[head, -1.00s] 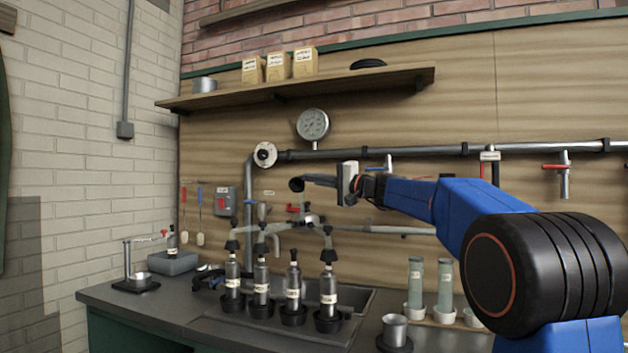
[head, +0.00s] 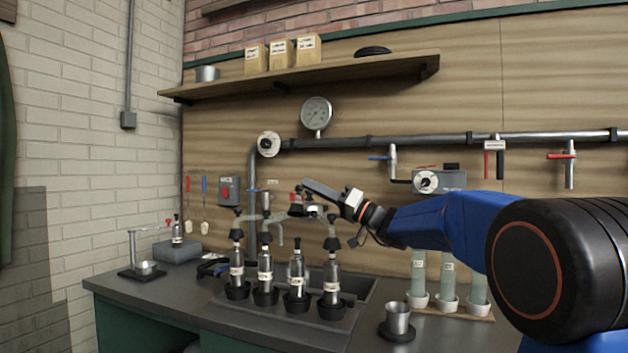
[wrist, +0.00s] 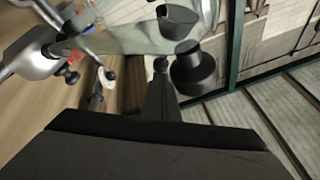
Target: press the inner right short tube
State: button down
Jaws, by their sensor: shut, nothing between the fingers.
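Four dark upright cylinders with white labels stand in a row on the counter. The inner right cylinder (head: 297,275) has a small black knob on top. The others have black cones above them, as on the outer right cylinder (head: 331,277). Grey short tubes branch from a fitting (head: 308,211) above the row; I cannot clearly make out the inner right one. My gripper (head: 305,184) is shut and empty, above the fitting and partly covering it. In the wrist view, its dark fingers (wrist: 161,66) point toward a pale grey tube (wrist: 120,36), beside a black stepped cap (wrist: 193,70). Contact cannot be told.
A metal cup (head: 398,318) and pale green cylinders in white cups (head: 419,301) stand to the right. A grey pipe (head: 420,141) with valves runs along the wall. A shelf (head: 300,77) hangs above. A small scale stand (head: 141,272) is at the left.

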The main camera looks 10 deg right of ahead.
jog(key=shift+s+a+f, duration=0.2)
jog(key=shift+s+f, duration=0.25)
jog(key=shift+f, duration=0.25)
notch_tip(320, 180, up, 4)
jog(key=w+d+v, duration=0.1)
jog(key=w+v, duration=0.1)
jog(key=v, duration=0.8)
jog(key=shift+d+f, duration=0.2)
jog(key=shift+f, duration=0.15)
jog(key=shift+s, duration=0.1)
